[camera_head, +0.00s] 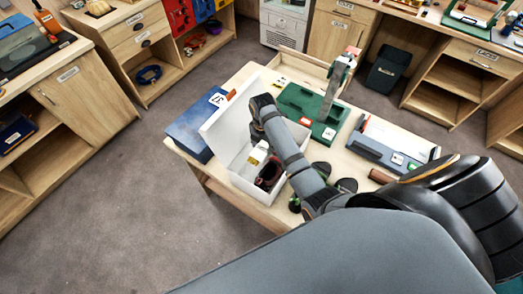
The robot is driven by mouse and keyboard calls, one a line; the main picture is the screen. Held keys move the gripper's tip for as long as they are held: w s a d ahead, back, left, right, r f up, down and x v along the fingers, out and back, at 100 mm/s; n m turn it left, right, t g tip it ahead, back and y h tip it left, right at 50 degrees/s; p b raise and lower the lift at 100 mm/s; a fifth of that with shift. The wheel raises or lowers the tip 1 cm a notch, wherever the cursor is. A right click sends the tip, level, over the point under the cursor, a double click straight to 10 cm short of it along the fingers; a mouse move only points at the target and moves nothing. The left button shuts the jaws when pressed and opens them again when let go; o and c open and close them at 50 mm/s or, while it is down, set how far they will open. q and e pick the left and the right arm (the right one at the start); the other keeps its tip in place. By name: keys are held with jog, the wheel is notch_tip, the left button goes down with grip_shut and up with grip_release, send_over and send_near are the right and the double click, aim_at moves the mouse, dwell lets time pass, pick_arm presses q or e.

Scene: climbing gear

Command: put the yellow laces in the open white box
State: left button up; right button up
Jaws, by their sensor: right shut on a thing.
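The open white box (222,133) stands on the near left part of the pale wooden table, with its lid raised at the back left. A pale yellow and white thing (257,154) shows inside the box, and a dark red thing (268,176) is beside it. I cannot tell whether the pale one is the yellow laces. My right arm reaches in from the right across the box. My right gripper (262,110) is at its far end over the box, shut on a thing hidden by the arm. My left gripper is not in view.
A blue case (192,128) lies left of the box. A green case (297,101) lies behind it. A grey-blue tray (375,148) is to the right. Dark rounded items (347,186) lie near the front edge. Wooden cabinets (92,92) stand around, with open floor between.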

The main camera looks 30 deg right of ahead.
aim_at(261, 149)
jog(key=f, duration=0.1)
jog(key=f+p, duration=0.1)
jog(key=f, duration=0.1)
jog(key=shift+s+a+f+p, duration=0.1)
jog(key=shift+a+f+p, duration=0.1)
jog(key=shift+a+p, duration=0.1)
jog(key=shift+f, duration=0.25)
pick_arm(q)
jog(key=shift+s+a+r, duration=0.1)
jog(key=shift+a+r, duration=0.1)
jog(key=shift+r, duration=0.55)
pick_arm(e)
jog(key=shift+f, duration=0.45)
jog(key=o, duration=0.9)
notch_tip(261, 149, up, 12)
jog(key=b, duration=0.2)
jog(key=shift+b, duration=0.4)
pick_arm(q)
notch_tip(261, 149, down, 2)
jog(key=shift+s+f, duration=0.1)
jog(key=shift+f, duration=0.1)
pick_arm(e)
jog(key=shift+r, duration=0.65)
